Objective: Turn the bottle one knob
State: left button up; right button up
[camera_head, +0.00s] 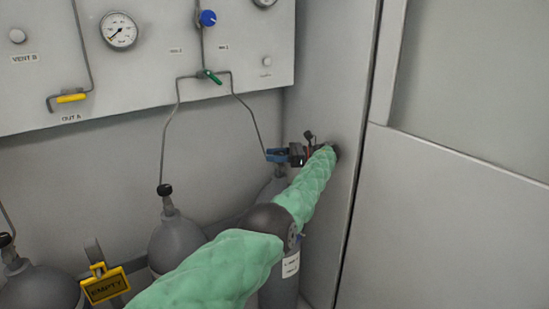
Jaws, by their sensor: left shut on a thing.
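A grey gas bottle (277,288) with a white label stands at the right, by the side wall. Its label is too small to read, so I cannot tell its number. A blue knob (274,155) is at the top of this bottle. My left gripper (288,155) reaches it from the right and is shut on the knob. My green-sleeved left arm crosses in front of the bottle and hides much of its body and neck. My right gripper is not in view.
Another grey bottle (176,238) with a black top stands left of it, and a third (42,288) at the lower left. A yellow EMPTY tag (105,285) hangs between them. The wall panel (150,75) carries gauges, valves and thin pipes. A side wall (335,100) stands close at right.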

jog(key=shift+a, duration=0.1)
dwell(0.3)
pick_arm(q)
jog(key=o, duration=1)
jog(key=shift+c, duration=0.2)
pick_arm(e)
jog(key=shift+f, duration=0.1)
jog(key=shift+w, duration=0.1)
